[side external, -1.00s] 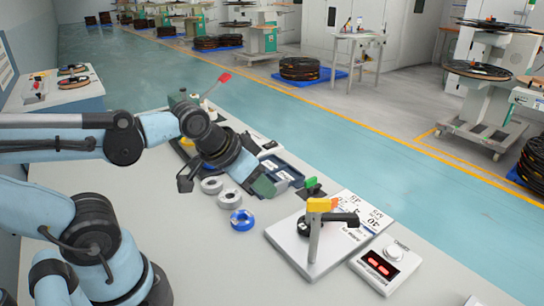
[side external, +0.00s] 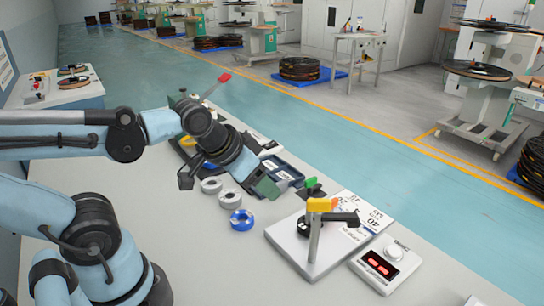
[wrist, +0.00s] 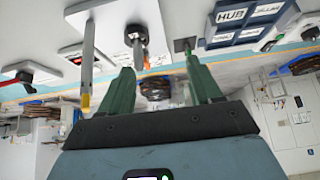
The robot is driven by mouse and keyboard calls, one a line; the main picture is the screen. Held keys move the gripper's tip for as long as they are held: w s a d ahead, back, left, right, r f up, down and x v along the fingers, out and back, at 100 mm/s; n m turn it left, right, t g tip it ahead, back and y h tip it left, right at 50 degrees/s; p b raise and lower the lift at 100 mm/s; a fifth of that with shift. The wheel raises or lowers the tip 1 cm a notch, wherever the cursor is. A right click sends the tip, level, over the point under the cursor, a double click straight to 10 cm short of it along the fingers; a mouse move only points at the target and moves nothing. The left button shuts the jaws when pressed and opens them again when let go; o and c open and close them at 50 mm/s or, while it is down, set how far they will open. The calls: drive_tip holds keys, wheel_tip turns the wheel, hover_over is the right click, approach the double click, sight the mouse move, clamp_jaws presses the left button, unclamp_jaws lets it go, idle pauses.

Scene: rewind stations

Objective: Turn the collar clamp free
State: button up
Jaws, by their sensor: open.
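The likely collar clamp is a black round piece with a long black lever (side external: 342,219) on a white base plate (side external: 290,243). A slim grey post with a yellow cap (side external: 319,204) stands in front and hides part of it. In the wrist view, a black knobbed piece (wrist: 137,36) on a pale shaft sits beyond the fingers, with the yellow-tipped post (wrist: 87,65) to its left. My gripper (side external: 226,182) is open and empty, up and to the left of the plate in the side view, apart from the clamp. Its two green fingers (wrist: 162,80) are spread in the wrist view.
A white box with a red display and knob (side external: 386,262) stands right of the plate. A blue ring (side external: 242,219) and grey rings (side external: 229,198) lie left of it. A blue labelled tray (side external: 287,171) lies behind my gripper.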

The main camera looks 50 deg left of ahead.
drive_tip(key=shift+o, duration=0.3)
drive_tip(key=w+d+r+m+g, duration=0.2)
drive_tip(key=w+r+m+g, duration=0.1)
drive_tip(key=w+m, duration=0.5)
drive_tip(key=shift+r, duration=0.85)
drive_tip(key=w+d+f+m+g, duration=0.2)
drive_tip(key=w+d+m+g, duration=0.15)
drive_tip(key=w+m, duration=0.6)
drive_tip(key=shift+g, duration=0.25)
drive_tip(key=f, duration=1.1)
drive_tip(key=shift+s+a+f, duration=0.25)
drive_tip(key=shift+s+f, duration=0.15)
drive_tip(key=shift+c, duration=0.4)
drive_tip(key=c, duration=1)
